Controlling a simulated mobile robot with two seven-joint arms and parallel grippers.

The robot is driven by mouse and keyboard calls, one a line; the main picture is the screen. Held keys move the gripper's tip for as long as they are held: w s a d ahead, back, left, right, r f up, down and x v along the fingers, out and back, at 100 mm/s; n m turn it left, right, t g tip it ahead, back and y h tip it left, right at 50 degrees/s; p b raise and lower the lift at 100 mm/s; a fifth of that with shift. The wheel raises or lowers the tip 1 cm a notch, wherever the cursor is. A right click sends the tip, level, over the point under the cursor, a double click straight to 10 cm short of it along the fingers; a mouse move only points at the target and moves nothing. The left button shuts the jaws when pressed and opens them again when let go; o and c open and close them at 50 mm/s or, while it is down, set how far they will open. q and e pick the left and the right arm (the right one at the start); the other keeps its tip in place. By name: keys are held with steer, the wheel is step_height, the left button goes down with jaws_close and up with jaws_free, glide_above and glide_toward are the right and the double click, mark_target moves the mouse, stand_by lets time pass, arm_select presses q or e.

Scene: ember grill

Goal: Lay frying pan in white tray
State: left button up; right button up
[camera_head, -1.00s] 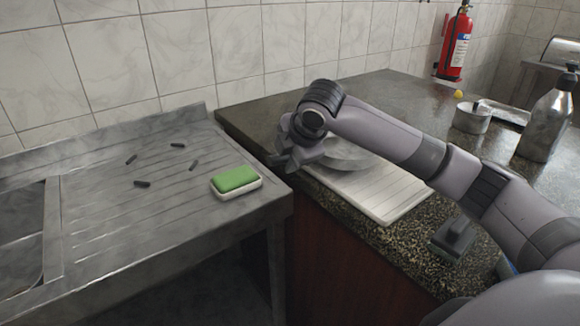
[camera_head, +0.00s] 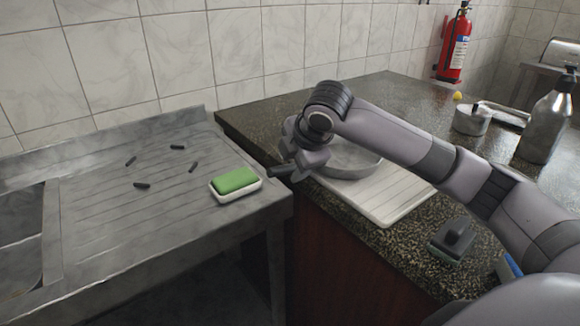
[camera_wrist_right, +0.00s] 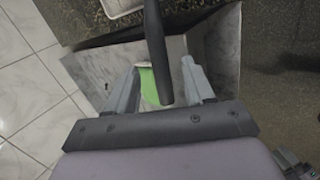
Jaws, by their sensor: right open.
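The grey metal frying pan (camera_head: 362,162) rests on the back part of the white tray (camera_head: 385,207) and looks level. The tray's front part is bare. My right arm crosses in front of the pan and hides part of it. My right gripper (camera_head: 287,170) is at the pan's left side, over the counter edge. In the right wrist view, the dark pan handle (camera_wrist_right: 157,45) runs down between the two parted fingers of my right gripper (camera_wrist_right: 160,70), with gaps on both sides. The pan's bowl is out of that view. My left gripper is not in view.
A green sponge in a white dish (camera_head: 236,184) and several dark pieces (camera_head: 142,185) lie on the steel drainboard at left. A dark-handled brush (camera_head: 455,240) stands right of the tray. A small pot (camera_head: 471,119) and a metal bottle (camera_head: 546,120) stand further right.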

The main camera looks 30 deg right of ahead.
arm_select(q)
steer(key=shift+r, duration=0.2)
arm_select(e)
steer(key=v, duration=0.8)
steer(key=shift+s+r, duration=0.2)
steer(key=shift+r, duration=0.15)
